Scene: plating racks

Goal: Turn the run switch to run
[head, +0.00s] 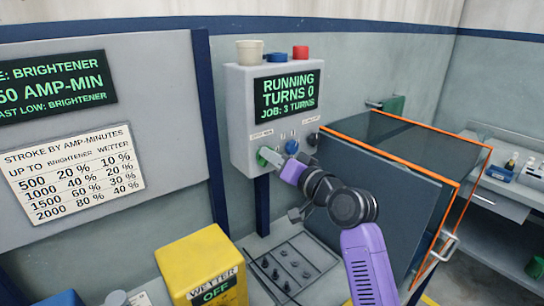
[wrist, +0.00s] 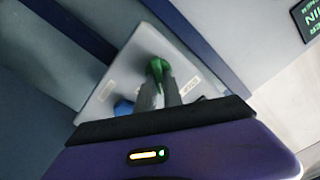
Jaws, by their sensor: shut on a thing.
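The grey control box (head: 241,95) is on the wall, its screen (head: 287,93) reading "RUNNING, TURNS 0, JOB: 3 TURNS". The green run switch (head: 262,157) is at the lower left of the box front, partly hidden by my gripper. In the wrist view the green switch (wrist: 158,68) stands between my fingertips, and its handle looks turned. My gripper (head: 272,158) reaches in from the lower right and is shut on the switch; the fingers (wrist: 160,88) also show in the wrist view. The small label above the switch is too blurred to read.
A blue knob (head: 291,147) and a dark knob (head: 312,140) sit right of the switch. A cream cup-shaped piece (head: 249,51) and a red one (head: 301,52) top the box. An orange-framed guard (head: 400,165) stands right, close to my arm. A yellow wetter unit (head: 197,262) stands below.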

